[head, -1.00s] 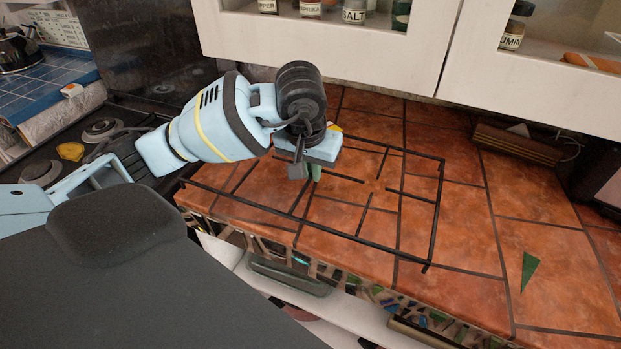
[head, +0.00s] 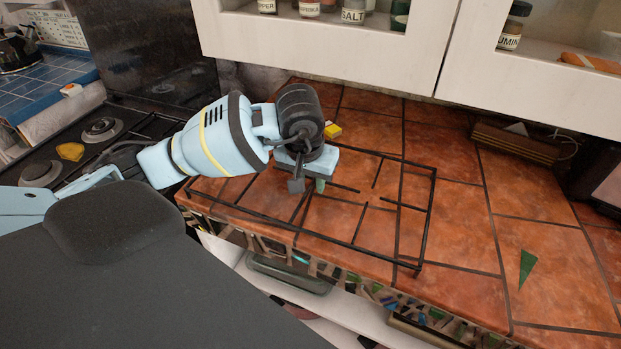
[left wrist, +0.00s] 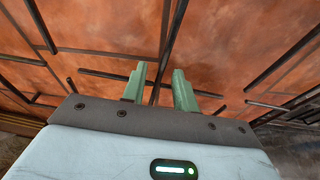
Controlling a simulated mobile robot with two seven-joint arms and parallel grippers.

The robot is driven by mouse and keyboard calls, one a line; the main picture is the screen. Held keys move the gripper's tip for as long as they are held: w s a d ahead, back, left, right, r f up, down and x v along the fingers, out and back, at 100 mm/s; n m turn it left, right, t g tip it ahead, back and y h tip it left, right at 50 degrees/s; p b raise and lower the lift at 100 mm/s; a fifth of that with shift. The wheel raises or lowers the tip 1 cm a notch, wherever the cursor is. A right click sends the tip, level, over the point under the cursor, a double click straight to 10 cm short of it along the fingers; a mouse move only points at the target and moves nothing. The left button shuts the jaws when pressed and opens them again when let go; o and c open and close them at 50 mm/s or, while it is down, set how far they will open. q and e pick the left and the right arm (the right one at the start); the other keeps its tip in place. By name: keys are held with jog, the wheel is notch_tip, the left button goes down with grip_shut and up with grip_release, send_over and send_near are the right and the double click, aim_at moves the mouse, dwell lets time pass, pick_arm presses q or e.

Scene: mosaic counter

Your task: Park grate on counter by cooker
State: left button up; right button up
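The black wire grate (head: 427,215) lies over the orange tiled counter (head: 460,240), beside the cooker (head: 110,140). Its left end is close to the cooker side and its front bar runs near the counter's front edge. My left gripper (head: 318,184) points down over the middle of the grate. In the left wrist view its two green fingers (left wrist: 160,90) stand apart with a grate bar between them and gaps beside the bar. The grate also shows in the left wrist view (left wrist: 103,75). My arm hides part of the grate's left rear. My right gripper is not in view.
A yellow object (head: 333,131) is behind the grate. A green triangular piece (head: 527,268) is on the right of the counter. A wooden box (head: 515,141) stands at the back right. White cabinets (head: 330,40) hang above. The tiles right of the grate are mostly clear.

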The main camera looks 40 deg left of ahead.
pick_arm(q)
jog(key=v, duration=1.2)
jog(key=shift+r, duration=0.1)
